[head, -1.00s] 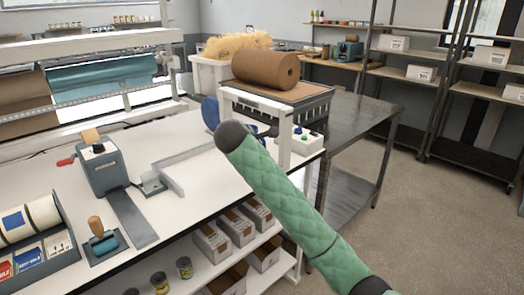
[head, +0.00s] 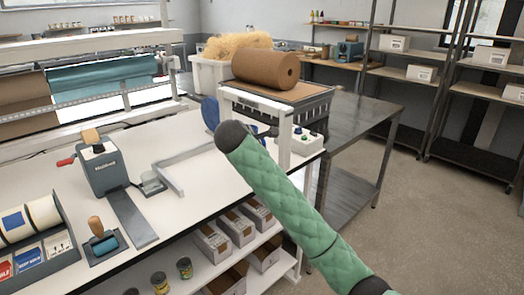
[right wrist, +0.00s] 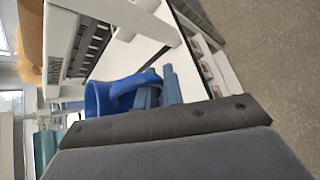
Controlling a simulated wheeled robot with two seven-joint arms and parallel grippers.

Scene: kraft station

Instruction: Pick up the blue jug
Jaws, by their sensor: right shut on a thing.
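The blue jug (head: 210,113) shows in the head view at the far right end of the white workbench, partly hidden behind my green right arm. In the right wrist view the blue jug (right wrist: 98,100) is close, with its handle toward my right gripper (right wrist: 160,90). The gripper's blue-grey fingers are shut on the jug at its handle. The jug's lower part is hidden by the dark gripper body, so I cannot tell whether it touches the bench. My left gripper is in neither view.
A brown paper roll (head: 266,68) lies on a machine just behind the jug. A grey tape dispenser (head: 104,170) and a grey angled guide (head: 172,172) stand on the bench. A metal table (head: 352,122) is to the right.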

